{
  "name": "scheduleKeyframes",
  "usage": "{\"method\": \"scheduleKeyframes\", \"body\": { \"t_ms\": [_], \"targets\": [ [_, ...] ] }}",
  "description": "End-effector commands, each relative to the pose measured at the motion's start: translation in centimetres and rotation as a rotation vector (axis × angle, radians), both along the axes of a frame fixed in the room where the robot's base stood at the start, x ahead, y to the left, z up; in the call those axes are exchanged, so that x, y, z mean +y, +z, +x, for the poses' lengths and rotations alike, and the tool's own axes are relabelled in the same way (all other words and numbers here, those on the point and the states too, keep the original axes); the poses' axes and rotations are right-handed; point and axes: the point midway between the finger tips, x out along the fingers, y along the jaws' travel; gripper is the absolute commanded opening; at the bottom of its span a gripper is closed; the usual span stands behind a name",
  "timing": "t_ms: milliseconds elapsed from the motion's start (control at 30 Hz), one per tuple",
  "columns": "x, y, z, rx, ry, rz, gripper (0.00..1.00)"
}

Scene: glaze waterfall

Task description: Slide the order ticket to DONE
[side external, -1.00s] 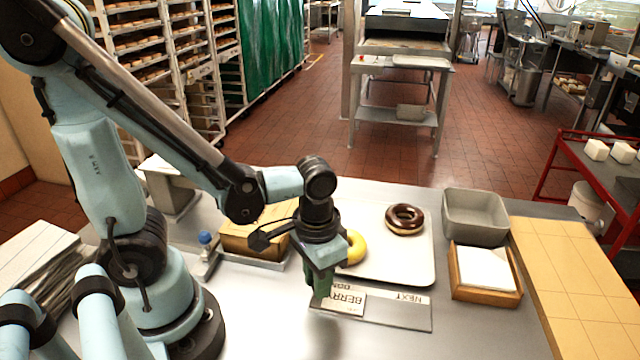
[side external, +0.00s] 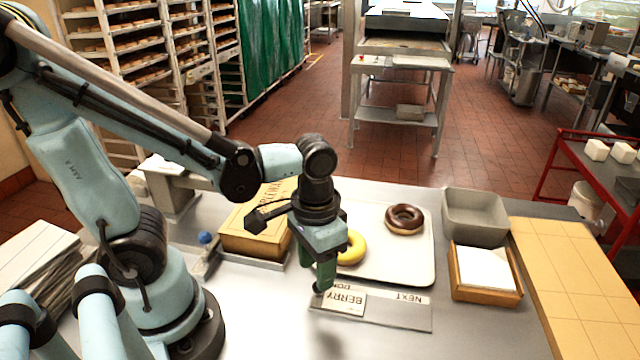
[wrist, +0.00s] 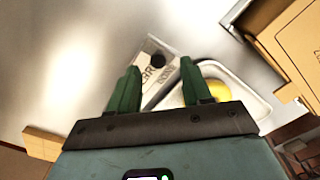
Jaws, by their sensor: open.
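The order ticket (side external: 346,302), a pale card reading BERRY, lies on the left part of a flat grey rail (side external: 400,315). In the side view its lettering is upside down. A NEXT label (side external: 410,297) is at the rail's right end; a partly hidden label starting DO (side external: 340,286) is behind the ticket. My gripper (side external: 322,288) has green fingers pointing down by the ticket's left end. In the wrist view my gripper (wrist: 160,70) is open, with the ticket (wrist: 152,78) partly visible between the fingers. I cannot tell whether a finger touches it.
A white tray (side external: 385,268) behind the rail holds a yellow ring doughnut (side external: 352,248) and a chocolate one (side external: 404,218). A wooden box (side external: 250,238) stands left. A grey bin (side external: 475,217) and a wooden paper holder (side external: 485,272) stand right. The counter front right is clear.

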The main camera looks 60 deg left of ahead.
Motion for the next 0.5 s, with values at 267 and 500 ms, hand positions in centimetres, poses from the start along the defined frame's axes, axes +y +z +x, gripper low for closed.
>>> {"method": "scheduleKeyframes", "body": {
  "t_ms": [267, 500],
  "targets": [
    [0.0, 3.3, 0.0, 0.001, 0.000, 0.001, 0.49],
    [0.0, 6.3, -0.1, 0.001, 0.001, 0.001, 0.49]
  ]
}}
